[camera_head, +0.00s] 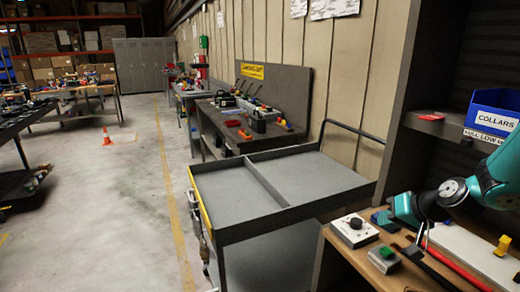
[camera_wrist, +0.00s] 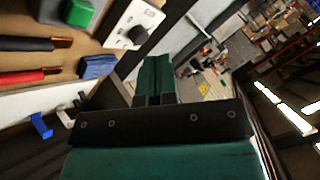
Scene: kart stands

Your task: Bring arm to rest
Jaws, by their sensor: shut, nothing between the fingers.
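My arm, teal with black joints, reaches in from the right edge of the head view over the wooden bench (camera_head: 345,262). My gripper (camera_head: 381,219) is above the bench, close to the knob box (camera_head: 355,231). In the wrist view my gripper (camera_wrist: 154,98) is shut, with its fingers together and nothing between them. It points away from the bench towards the open hall. The knob box (camera_wrist: 136,22) and a green button box (camera_wrist: 78,14) lie to its upper left there.
A blue COLLARS bin (camera_head: 493,112) stands on the shelf above the bench. Red and black-handled tools (camera_wrist: 25,76) and a blue piece (camera_wrist: 98,66) lie on the bench. An empty two-part cart (camera_head: 235,192) stands left of the bench. The aisle floor is clear except for an orange cone (camera_head: 106,137).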

